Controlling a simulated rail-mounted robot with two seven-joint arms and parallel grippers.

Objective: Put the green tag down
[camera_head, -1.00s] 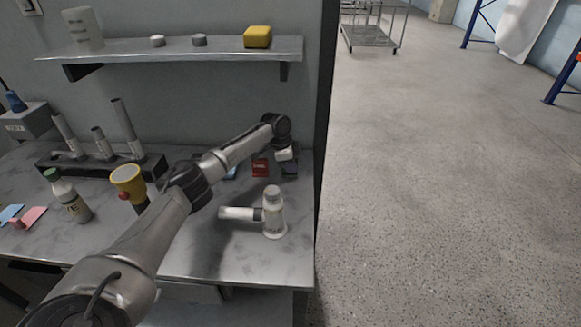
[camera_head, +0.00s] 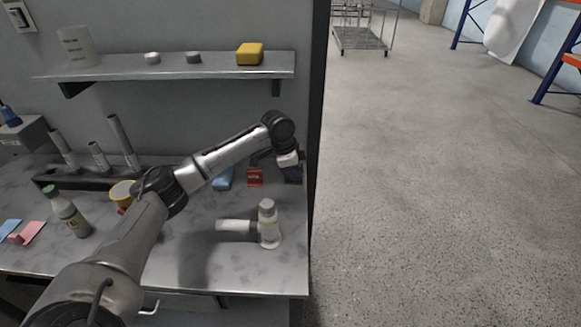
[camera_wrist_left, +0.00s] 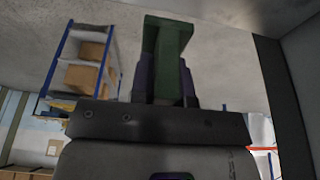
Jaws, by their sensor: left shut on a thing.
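My left gripper (camera_head: 291,173) hangs over the right end of the marble-look counter (camera_head: 190,262), close to the wall's edge. In the left wrist view, its purple fingers (camera_wrist_left: 164,82) are shut on the green tag (camera_wrist_left: 172,45), a flat dark green piece that sticks out beyond them. In the head view the tag is mostly hidden, and I cannot tell its height above the counter. My right gripper is not in view.
Near the gripper are a red card (camera_head: 255,178), a blue piece (camera_head: 223,180) and a white bottle-like fitting (camera_head: 268,224). A green-capped bottle (camera_head: 67,212), yellow cup (camera_head: 121,193) and tube rack (camera_head: 75,182) stand left. A shelf (camera_head: 170,72) hangs above.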

